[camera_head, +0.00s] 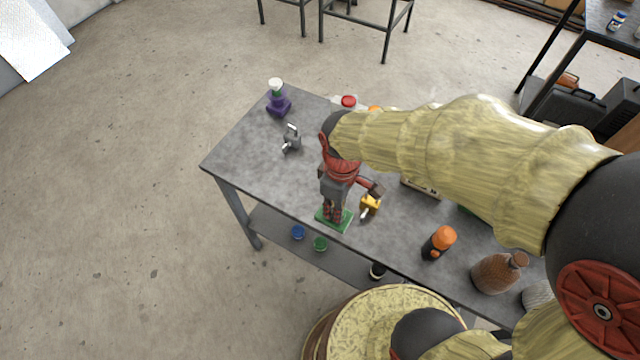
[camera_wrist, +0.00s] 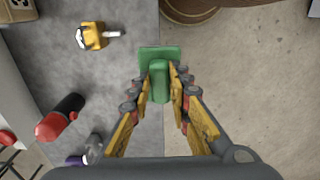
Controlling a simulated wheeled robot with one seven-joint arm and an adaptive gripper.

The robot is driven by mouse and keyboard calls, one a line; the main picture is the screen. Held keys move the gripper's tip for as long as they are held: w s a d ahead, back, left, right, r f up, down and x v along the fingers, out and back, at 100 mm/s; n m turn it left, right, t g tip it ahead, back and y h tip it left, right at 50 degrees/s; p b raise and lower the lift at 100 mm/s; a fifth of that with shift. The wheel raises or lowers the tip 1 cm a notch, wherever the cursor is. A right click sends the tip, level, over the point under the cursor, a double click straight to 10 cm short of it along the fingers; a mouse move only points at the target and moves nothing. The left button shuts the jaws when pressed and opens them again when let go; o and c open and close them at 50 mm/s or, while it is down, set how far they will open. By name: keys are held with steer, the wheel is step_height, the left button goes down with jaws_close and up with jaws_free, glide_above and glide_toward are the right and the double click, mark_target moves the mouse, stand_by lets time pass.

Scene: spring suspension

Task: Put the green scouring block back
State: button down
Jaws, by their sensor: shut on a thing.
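The green scouring block (camera_head: 334,219) is a flat green slab with a raised green grip, seen in the wrist view (camera_wrist: 159,54). My gripper (camera_head: 335,204) points down over the table's front edge, left of the yellow padlock. In the wrist view my gripper (camera_wrist: 161,83) has its fingers closed on both sides of the raised grip. The slab straddles the line of the table edge, partly over the floor side. I cannot tell whether it touches the grey table (camera_head: 240,158).
A yellow padlock (camera_head: 371,203) lies close to the block. A lower shelf (camera_head: 270,222) holds small lidded jars.

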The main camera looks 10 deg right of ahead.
steer(key=w+a+f+b, duration=0.1)
steer(key=w+f, duration=0.2)
steer(key=w, duration=0.1)
steer(key=w+a+f, duration=0.1)
steer(key=w+f, duration=0.2)
steer(key=w, duration=0.1)
steer(key=w+a+f+b, duration=0.1)
steer(key=w+a+f, duration=0.1)
steer(key=w, duration=0.3)
steer(key=shift+a+f+b, duration=0.1)
steer(key=shift+f+b, duration=0.2)
steer(key=shift+f, duration=0.3)
steer(key=shift+w+f, duration=0.25)
steer(key=shift+f, duration=0.2)
step_height(320, 180, down, 3)
steer(key=shift+r+b, duration=0.1)
steer(key=shift+b, duration=0.45)
steer(key=c, duration=1.9)
jaws_free()
steer(key=shift+o, duration=1.2)
steer(key=shift+r, duration=0.1)
